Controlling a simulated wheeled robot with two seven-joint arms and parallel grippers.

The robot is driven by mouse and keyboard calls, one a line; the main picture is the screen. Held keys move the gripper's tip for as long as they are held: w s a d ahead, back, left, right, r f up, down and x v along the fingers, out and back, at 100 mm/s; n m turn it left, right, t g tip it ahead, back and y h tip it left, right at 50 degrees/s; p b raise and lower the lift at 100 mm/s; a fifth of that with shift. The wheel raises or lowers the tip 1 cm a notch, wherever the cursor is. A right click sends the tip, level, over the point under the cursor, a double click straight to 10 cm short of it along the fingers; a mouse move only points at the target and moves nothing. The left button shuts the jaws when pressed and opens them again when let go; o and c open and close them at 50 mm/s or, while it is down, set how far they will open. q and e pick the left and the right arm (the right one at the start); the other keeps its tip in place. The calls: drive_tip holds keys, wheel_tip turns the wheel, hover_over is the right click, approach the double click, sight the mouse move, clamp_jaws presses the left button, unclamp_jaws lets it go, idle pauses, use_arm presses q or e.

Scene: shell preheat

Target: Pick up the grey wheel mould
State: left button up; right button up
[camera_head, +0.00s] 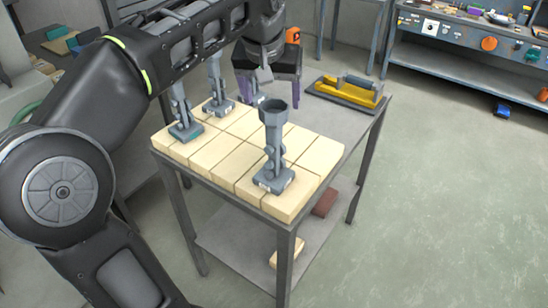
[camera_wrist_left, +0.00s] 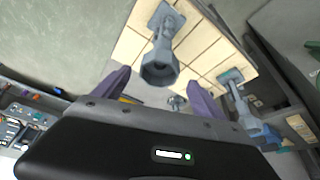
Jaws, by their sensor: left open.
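Several grey funnel-topped moulds stand upright on a table of cream blocks. The front one (camera_head: 273,150) is all grey with a wide cup on top; it also shows in the left wrist view (camera_wrist_left: 163,45). One at left (camera_head: 183,110) has a teal base, and another (camera_head: 216,85) stands behind it. A further one (camera_head: 255,92) is partly hidden behind my gripper. I cannot tell for sure which is the wheel mould. My left gripper (camera_head: 263,95) is open and empty, its purple fingers apart above the table, behind the front mould. My right gripper is not in view.
The cream blocks (camera_head: 210,155) cover the near part of the metal table. A yellow tray (camera_head: 347,93) with a grey tool sits at its far right. An orange item (camera_head: 293,35) is behind my gripper. A workbench (camera_head: 470,45) stands at back right; the floor right of the table is mostly clear.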

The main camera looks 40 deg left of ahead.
sight(274, 107)
use_arm(q)
drive_tip(key=p+x, duration=0.1)
drive_tip(key=x, duration=0.3)
drive_tip(key=shift+w+f, duration=0.15)
drive_tip(key=shift+f, duration=0.15)
drive_tip(key=shift+c, duration=0.4)
clamp_jaws()
idle(0.6)
drive_tip(key=shift+r, duration=0.1)
